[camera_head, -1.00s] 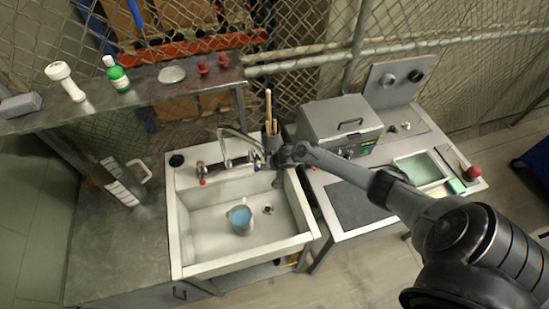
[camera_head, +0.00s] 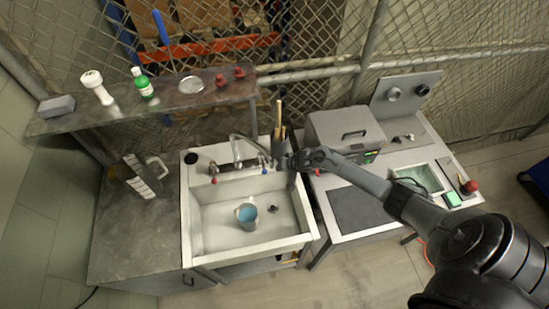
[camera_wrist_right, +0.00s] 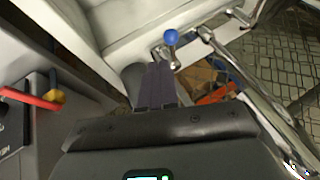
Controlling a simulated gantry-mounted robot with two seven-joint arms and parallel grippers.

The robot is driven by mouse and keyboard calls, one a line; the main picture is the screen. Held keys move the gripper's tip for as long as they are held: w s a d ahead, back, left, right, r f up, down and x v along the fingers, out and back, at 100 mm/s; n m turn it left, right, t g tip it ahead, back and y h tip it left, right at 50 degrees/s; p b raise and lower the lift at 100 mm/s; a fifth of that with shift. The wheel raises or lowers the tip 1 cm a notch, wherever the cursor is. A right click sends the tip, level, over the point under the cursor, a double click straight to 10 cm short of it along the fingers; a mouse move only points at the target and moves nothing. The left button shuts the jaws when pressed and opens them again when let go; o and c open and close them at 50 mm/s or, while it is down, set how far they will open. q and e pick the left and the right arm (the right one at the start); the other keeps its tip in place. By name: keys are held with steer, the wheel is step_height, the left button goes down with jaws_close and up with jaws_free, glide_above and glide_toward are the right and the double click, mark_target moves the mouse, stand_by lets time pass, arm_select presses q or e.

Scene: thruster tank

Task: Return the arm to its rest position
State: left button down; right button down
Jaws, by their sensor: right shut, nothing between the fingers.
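My right arm (camera_head: 375,187) comes in from the right and reaches over the counter to the back right corner of the sink. My right gripper (camera_head: 281,163) is shut and empty beside the blue-knobbed tap handle (camera_head: 264,170). In the right wrist view the dark fingers (camera_wrist_right: 157,82) are together, with the blue knob (camera_wrist_right: 171,37) just beyond their tips. I cannot tell whether they touch the handle. My left gripper is not in view.
The white sink (camera_head: 189,222) holds a mug (camera_head: 247,216) with blue contents. The chrome faucet (camera_head: 240,146) and a container of wooden tools (camera_head: 279,145) stand close to my right gripper. A grey box appliance (camera_head: 345,127) stands behind my forearm. A shelf (camera_head: 110,109) is at upper left.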

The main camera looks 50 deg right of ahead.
steer(key=s+a+f+g+y, duration=0.1)
steer(key=s+a+f, duration=0.2)
steer(key=s, duration=0.2)
steer(key=s+a+f+g, duration=0.1)
steer(key=s+a+f, duration=0.3)
steer(key=s, duration=0.2)
steer(key=s+a+r+y, duration=0.1)
steer(key=s+a, duration=0.3)
steer(key=a, duration=0.4)
steer(key=s+a+r, duration=0.2)
steer(key=s+a, duration=0.1)
steer(key=a, duration=0.4)
steer(key=s+r+n+h, duration=0.1)
steer(key=s+r+n, duration=0.3)
steer(key=r, duration=0.7)
steer(key=s+a+r+n+g+h, duration=0.1)
steer(key=s+r+n, duration=0.2)
steer(key=r, duration=0.9)
steer(key=n, duration=0.3)
steer(key=shift+s+a, duration=0.2)
steer(key=shift+s, duration=0.15)
